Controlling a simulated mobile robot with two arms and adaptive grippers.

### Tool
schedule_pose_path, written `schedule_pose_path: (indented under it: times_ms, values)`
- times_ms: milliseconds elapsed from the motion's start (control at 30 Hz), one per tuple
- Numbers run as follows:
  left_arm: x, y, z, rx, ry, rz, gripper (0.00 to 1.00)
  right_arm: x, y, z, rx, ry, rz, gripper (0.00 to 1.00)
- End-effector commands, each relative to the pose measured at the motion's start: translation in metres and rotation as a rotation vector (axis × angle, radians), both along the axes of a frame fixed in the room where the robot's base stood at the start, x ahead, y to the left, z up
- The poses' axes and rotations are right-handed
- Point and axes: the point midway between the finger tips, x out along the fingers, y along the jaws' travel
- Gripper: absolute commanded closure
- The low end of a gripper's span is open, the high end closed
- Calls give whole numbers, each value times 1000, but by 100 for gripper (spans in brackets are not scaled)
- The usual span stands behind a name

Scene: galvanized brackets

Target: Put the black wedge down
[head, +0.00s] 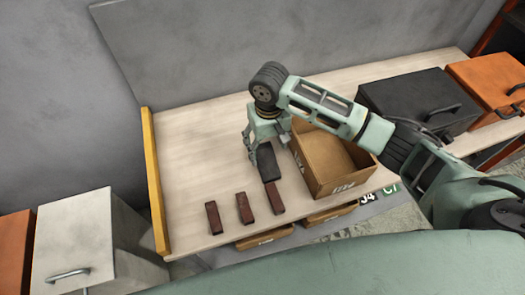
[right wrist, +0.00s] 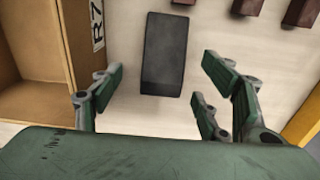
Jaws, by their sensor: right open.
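The black wedge (head: 268,164) lies flat on the pale wooden table, left of an open cardboard box. In the right wrist view the wedge (right wrist: 164,54) shows whole as a dark rectangle with its long side running away from the gripper. My right gripper (head: 267,143) is over the near part of the wedge's surroundings, with its fingers open. In the right wrist view the fingers of the gripper (right wrist: 160,88) are spread to either side, clear of the wedge. My left gripper is not in view.
The open cardboard box (head: 317,173) stands right of the wedge. Three dark red-brown blocks (head: 244,208) lie at the table's front, one close to the wedge. A yellow rail (head: 155,185) edges the table's left side. A black case (head: 410,95) stands at the right. The table's left part is clear.

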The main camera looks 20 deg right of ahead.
Motion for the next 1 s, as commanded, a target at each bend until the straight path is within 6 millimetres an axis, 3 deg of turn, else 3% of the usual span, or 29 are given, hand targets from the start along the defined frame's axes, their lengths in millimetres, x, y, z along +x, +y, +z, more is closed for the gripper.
schedule_pose_path:
  times_ms: [367, 533, 800, 1000]
  values:
    - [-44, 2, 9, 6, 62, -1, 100, 6, 5, -44, -1, 3, 1, 31]
    - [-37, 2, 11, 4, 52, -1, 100, 7, 5, -65, 0, 1, 1, 31]
    - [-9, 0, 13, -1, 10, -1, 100, 7, 5, -70, 0, 0, 2, 31]
    - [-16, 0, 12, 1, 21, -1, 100, 7, 5, -70, 0, 0, 2, 47]
